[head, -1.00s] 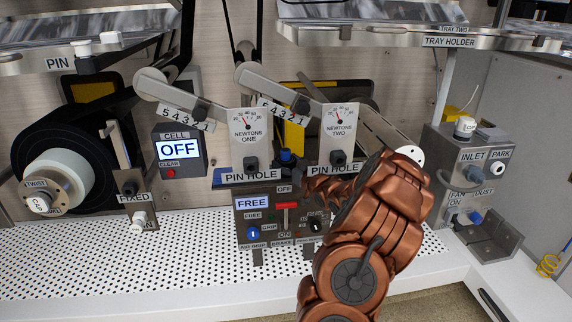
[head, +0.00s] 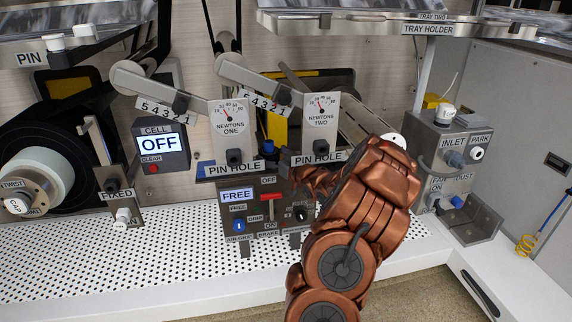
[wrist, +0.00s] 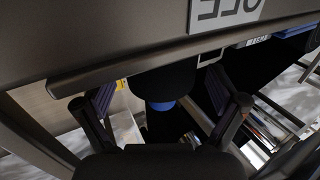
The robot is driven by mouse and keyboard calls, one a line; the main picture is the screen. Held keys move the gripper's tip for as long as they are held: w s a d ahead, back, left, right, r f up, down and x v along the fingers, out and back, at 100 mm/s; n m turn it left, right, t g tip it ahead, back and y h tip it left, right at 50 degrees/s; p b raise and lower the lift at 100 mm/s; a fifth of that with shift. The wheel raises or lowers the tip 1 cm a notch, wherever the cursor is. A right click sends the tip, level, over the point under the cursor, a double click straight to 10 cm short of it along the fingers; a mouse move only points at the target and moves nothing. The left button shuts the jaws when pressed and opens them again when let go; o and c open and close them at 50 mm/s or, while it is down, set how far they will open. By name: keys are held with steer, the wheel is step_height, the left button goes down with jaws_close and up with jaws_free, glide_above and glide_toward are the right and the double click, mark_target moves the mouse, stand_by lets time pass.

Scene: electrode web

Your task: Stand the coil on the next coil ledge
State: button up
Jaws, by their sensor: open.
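A black roll of web with a white core (head: 35,172), perhaps the coil, is mounted at the far left in the head view. A knob marked TWIST is at its centre. No ledge marked for the coil can be made out. My copper arm reaches to the machine's middle, and its wrist hides most of my gripper in the head view. In the wrist view my gripper (wrist: 165,105) is open, its two fingers spread apart. A dark rounded part with a blue end (wrist: 160,104) shows between and beyond the fingers. I cannot tell whether they touch it. The gripper is well right of the roll.
A control box (head: 236,222) reading FREE stands beside my wrist, under two NEWTONS gauges. A CELL box (head: 160,146) reads OFF. The INLET unit (head: 450,160) is at right. A tray holder (head: 428,30) overhangs. The perforated deck (head: 150,270) has free room in front.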

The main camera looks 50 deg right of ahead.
steer(key=s+a+p, duration=0.1)
steer(key=s+a, duration=0.1)
steer(key=s, duration=0.8)
steer(key=shift+s+p, duration=0.25)
steer(key=shift+p, duration=0.1)
steer(key=w+a+f+g, duration=0.1)
steer(key=w+a, duration=0.1)
steer(key=w+a+f+g, duration=0.1)
steer(key=a+g, duration=0.1)
steer(key=w+a+f+g, duration=0.1)
steer(key=w+a+g, duration=0.1)
steer(key=shift+w+a+n, duration=0.35)
steer(key=shift+n, duration=0.05)
steer(key=s+a+f+g+y, duration=0.1)
steer(key=s+a+g, duration=0.6)
steer(key=a, duration=0.5)
steer(key=s+a+g, duration=0.4)
steer(key=s+a, duration=0.5)
steer(key=a, duration=0.4)
steer(key=s+a+r+g+y, duration=0.1)
steer(key=s+a+r+g, duration=0.1)
steer(key=s+a, duration=0.4)
steer(key=s+a+r+n+g+y, duration=0.1)
steer(key=s+a+g, duration=0.2)
steer(key=s+a, duration=0.4)
steer(key=s, duration=0.5)
steer(key=shift+s+a+r+g, duration=0.15)
steer(key=shift+a+r+g, duration=0.15)
steer(key=shift+r, duration=0.1)
